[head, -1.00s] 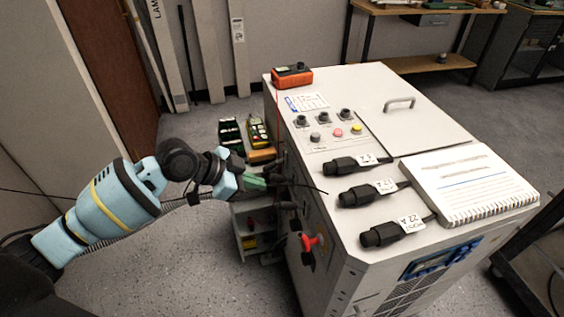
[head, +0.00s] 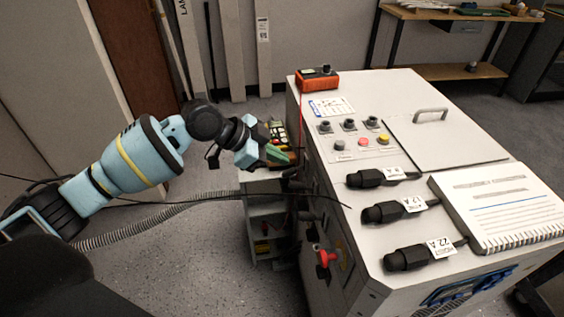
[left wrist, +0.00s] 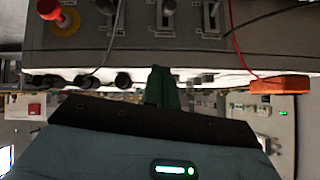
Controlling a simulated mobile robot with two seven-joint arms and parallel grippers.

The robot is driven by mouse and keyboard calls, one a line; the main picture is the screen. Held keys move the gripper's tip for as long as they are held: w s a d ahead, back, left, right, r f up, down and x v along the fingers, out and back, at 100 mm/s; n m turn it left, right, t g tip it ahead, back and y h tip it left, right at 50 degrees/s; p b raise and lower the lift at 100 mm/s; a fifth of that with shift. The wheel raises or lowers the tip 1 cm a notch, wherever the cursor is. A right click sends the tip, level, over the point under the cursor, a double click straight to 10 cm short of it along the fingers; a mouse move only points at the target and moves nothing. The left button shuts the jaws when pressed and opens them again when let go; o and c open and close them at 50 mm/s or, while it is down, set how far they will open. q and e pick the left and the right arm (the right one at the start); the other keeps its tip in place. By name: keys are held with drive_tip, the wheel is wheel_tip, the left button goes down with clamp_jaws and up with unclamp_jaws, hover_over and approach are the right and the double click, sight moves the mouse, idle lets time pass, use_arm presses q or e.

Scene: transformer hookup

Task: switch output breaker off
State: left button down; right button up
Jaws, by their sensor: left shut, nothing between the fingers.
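The breaker panel is on the side face of the white cabinet (head: 345,262). In the left wrist view, several switches with dark levers show along the top edge, among them a middle lever (left wrist: 165,18) and a right lever (left wrist: 211,18). I cannot tell which is the output breaker or read its position. My left gripper (head: 278,156) is beside the cabinet's left edge, shut and empty. Its green fingertips (left wrist: 162,85) point toward the panel, with no contact visible. In the head view the levers are mostly hidden. My right gripper is out of view.
A red knob (head: 327,257) sticks out from the panel, and it also shows in the left wrist view (left wrist: 50,9). Black cable plugs (head: 395,210) and an orange meter (head: 318,78) with a red lead sit on top. A small cart (head: 266,215) stands behind the gripper.

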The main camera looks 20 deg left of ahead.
use_arm(q)
hover_over(295, 185)
drive_tip(key=d, duration=0.2)
wheel_tip(295, 185, down, 5)
drive_tip(key=f, duration=0.1)
drive_tip(key=a+f, duration=0.1)
drive_tip(key=f, duration=0.1)
drive_tip(key=shift+w+a, duration=0.1)
drive_tip(key=shift+a, duration=0.2)
drive_tip(key=shift+a+f, duration=0.3)
drive_tip(key=shift+f, duration=0.25)
